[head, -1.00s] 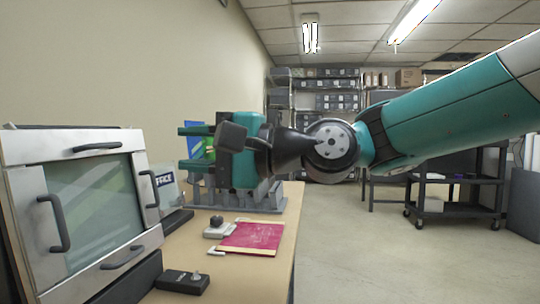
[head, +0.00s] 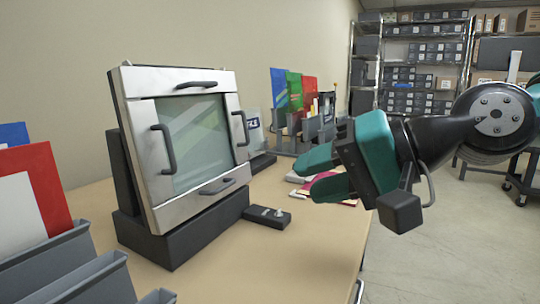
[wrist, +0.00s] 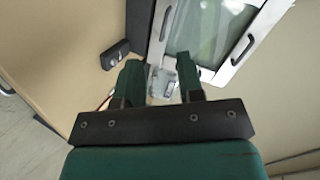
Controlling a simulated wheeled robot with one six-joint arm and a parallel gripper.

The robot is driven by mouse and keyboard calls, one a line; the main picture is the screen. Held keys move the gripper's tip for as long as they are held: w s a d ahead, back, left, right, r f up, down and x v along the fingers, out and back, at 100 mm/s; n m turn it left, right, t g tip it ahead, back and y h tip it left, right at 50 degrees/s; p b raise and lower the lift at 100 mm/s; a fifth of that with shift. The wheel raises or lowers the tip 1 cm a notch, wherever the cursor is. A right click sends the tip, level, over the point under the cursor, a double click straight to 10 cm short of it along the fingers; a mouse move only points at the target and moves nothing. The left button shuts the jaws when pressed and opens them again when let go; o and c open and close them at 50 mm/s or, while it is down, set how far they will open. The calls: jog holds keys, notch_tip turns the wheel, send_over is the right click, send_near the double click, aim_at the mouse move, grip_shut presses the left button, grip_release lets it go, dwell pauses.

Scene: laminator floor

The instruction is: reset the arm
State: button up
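My gripper (head: 315,174) is at the right of the head view, its teal fingers pointing left towards the framed panel and spread apart. No object shows held between them. In the wrist view my gripper (wrist: 160,76) also has a clear gap between its two fingers. The gripper appears apart from the panel. My forearm runs out of the head view at the right edge.
The panel leans on a black base on the tan table (head: 275,245). A small black box with a knob (head: 267,216) lies in front. Grey racks (head: 75,270) hold coloured sheets at the near left; another rack (head: 320,130) stands behind. Shelves (head: 420,65) are at the back.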

jog(key=s+d+f+n+g+h, duration=0.3)
jog(key=s+f+n, duration=0.1)
jog(key=s+f, duration=0.25)
jog(key=s+d+f+n+g+h, duration=0.3)
jog(key=s+f+n+h, duration=0.15)
jog(key=f, duration=0.25)
notch_tip(320, 180, up, 21)
jog(key=s+p, duration=0.1)
jog(key=p, duration=2)
jog(key=shift+s+d+f, duration=0.15)
jog(key=shift+d+f, duration=0.05)
jog(key=shift+d, duration=0.05)
